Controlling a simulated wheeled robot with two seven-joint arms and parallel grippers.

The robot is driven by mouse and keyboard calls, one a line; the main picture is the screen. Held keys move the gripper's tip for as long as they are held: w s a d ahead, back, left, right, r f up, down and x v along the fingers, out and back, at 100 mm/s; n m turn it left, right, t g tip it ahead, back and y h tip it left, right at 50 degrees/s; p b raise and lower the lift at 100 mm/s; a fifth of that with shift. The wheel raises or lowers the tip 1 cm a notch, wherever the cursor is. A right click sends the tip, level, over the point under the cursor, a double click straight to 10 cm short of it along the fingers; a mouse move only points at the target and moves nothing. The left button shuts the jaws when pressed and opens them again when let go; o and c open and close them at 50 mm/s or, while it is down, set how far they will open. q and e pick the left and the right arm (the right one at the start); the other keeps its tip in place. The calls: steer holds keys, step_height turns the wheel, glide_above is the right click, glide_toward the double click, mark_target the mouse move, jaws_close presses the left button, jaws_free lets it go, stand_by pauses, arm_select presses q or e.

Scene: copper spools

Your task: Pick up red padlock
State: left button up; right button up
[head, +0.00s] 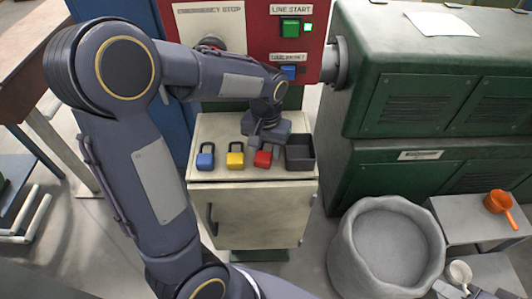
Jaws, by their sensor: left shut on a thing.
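The red padlock (263,158) is on top of the small beige cabinet (215,133), the rightmost of the padlocks in the head view. My left gripper (265,142) reaches down over it from above and is shut on it. The gripper hides the padlock's shackle and part of its body. I cannot tell whether the padlock is lifted off the cabinet top. My right gripper does not show.
A blue padlock (205,161) and a yellow padlock (235,160) stand to the left. A dark open bin (300,166) is close on the right. Behind is a red panel (257,52) with a green button (290,28) and a blue button (289,73).

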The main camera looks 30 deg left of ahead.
arm_select(q)
steer(key=shift+r, duration=0.15)
steer(key=shift+r, duration=0.25)
step_height(320, 180, up, 2)
steer(key=shift+r, duration=0.15)
steer(key=s+d+r+b, duration=0.2)
steer(key=s+d+r, duration=0.2)
steer(key=s+r, duration=0.6)
steer(key=s, duration=0.3)
steer(key=shift+s, duration=0.25)
